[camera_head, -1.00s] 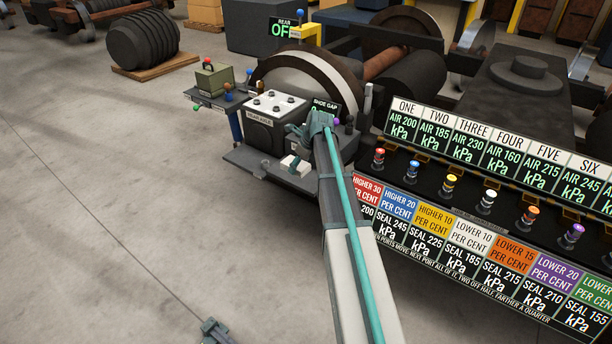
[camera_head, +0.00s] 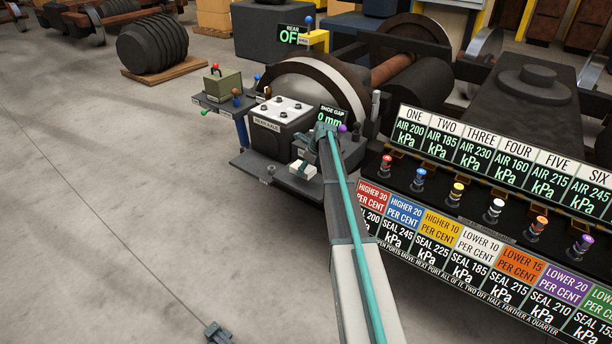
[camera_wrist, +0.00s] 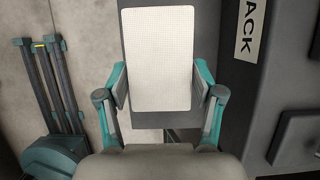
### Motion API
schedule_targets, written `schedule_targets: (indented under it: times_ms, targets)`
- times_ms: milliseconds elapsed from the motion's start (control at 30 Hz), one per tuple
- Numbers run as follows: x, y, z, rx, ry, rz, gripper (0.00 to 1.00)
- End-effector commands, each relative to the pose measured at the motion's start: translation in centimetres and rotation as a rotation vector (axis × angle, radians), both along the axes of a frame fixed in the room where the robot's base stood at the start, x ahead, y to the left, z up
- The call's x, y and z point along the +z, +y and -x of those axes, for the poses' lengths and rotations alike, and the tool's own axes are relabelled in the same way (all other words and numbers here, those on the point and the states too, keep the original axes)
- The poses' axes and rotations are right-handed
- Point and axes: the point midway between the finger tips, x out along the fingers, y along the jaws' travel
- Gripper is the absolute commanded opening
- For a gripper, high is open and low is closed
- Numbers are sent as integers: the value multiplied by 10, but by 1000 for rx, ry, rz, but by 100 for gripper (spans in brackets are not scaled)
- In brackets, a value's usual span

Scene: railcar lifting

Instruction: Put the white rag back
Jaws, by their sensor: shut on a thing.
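The white rag (camera_wrist: 158,55) is a pale, finely dotted rectangle in the wrist view, lying lengthwise between the fingers of my gripper (camera_wrist: 159,88). The fingers are closed in on its two sides near its lower end. A dark grey surface shows behind it; I cannot tell whether the rag touches it. In the head view, my gripper (camera_head: 308,148) is at the end of my arm, over the grey ledge beside the boxed unit. A small white piece (camera_head: 303,169), seemingly the rag, shows just below it.
The dark box with a bolted white top (camera_head: 281,110) stands close left of my gripper. A SHOE GAP display (camera_head: 333,115) reading 0 mm is close behind. The gauge panel (camera_head: 480,240) with coloured knobs fills the right. Open floor (camera_head: 100,200) lies left.

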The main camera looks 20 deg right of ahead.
Motion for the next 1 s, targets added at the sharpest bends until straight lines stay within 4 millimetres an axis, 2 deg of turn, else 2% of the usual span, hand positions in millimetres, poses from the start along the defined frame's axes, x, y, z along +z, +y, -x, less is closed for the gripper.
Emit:
schedule_targets:
  times_ms: [133,300,733,767,900,1000]
  targets:
    - [-18,-7,-15,-1,1,-1,34]
    - [-41,-5,-11,-1,1,-1,34]
    - [-48,-5,-11,0,0,0,34]
    - [-48,-5,-11,0,0,0,68]
    - [-48,-5,-11,0,0,0,92]
    - [-48,-5,-11,0,0,0,92]
